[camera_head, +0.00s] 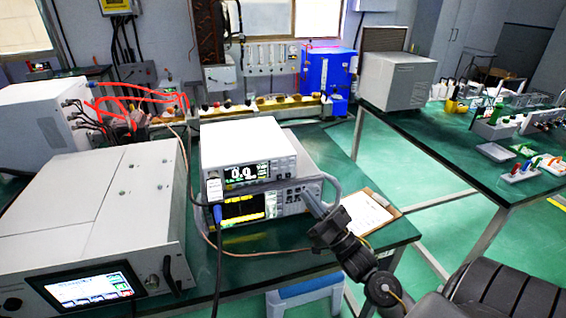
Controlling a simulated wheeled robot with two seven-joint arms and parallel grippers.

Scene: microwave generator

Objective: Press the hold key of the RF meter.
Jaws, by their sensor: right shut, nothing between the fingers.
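Two white bench instruments are stacked on the green-topped table. The upper one (245,142), which looks like the RF meter, shows "0.0" on its dark display (246,172). Its keys are right of the display and too small to read, so I cannot tell which is the hold key. The lower instrument (312,190) has a yellow-marked screen (243,207). My right gripper (307,195) is shut and empty, at the right end of the instruments' fronts, below and right of the meter's keys. I cannot tell whether it touches anything. My left gripper is not in view.
A large grey generator cabinet (95,205) with a touchscreen (90,289) stands at left. Cables hang in front of the stack. A clipboard (368,212) lies right of it. A second table (470,165) with lab items is at right.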

